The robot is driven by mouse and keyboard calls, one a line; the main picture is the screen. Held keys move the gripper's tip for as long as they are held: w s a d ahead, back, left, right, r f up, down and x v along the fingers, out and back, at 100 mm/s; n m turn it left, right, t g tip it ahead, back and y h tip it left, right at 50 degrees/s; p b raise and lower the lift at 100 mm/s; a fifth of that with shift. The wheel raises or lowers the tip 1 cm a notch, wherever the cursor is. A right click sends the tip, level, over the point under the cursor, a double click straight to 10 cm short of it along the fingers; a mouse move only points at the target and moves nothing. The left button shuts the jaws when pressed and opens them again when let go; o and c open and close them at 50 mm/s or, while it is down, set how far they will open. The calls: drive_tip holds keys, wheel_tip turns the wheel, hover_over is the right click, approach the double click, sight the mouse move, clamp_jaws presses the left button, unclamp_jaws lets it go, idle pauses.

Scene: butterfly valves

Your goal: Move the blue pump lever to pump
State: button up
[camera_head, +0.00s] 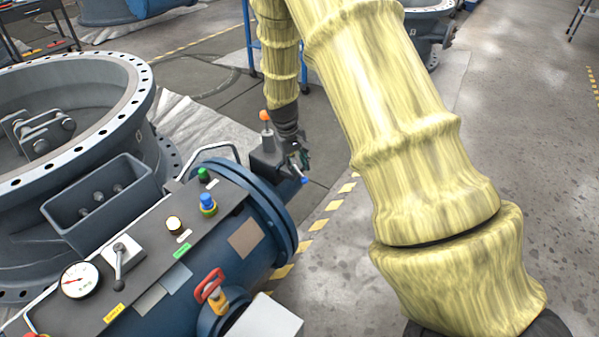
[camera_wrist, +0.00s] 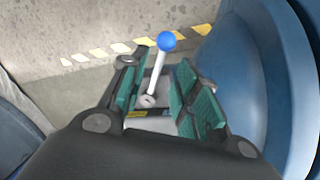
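The pump lever is a pale rod with a blue ball knob (camera_wrist: 166,41). In the wrist view it rises from a small plate between my two fingers, and its knob shows just past the fingertips. My gripper (camera_wrist: 156,68) is open, with teal pads on both sides of the rod and a gap on each side. In the head view the blue knob (camera_head: 304,181) shows at the right end of the blue cylinder. My gripper (camera_head: 296,157) is just above it there, partly hidden by the grey block.
An orange-knobbed lever (camera_head: 265,116) stands close to my gripper. The blue flange (camera_head: 272,205) is near it, and a large blue curved body (camera_wrist: 262,75) fills the right of the wrist view. Floor right is clear.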

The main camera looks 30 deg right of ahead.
sight(299, 172)
drive_tip(key=shift+d+f, duration=0.2)
drive_tip(key=shift+f, duration=0.55)
drive_tip(key=shift+d+f, duration=0.15)
drive_tip(key=shift+f, duration=0.55)
clamp_jaws()
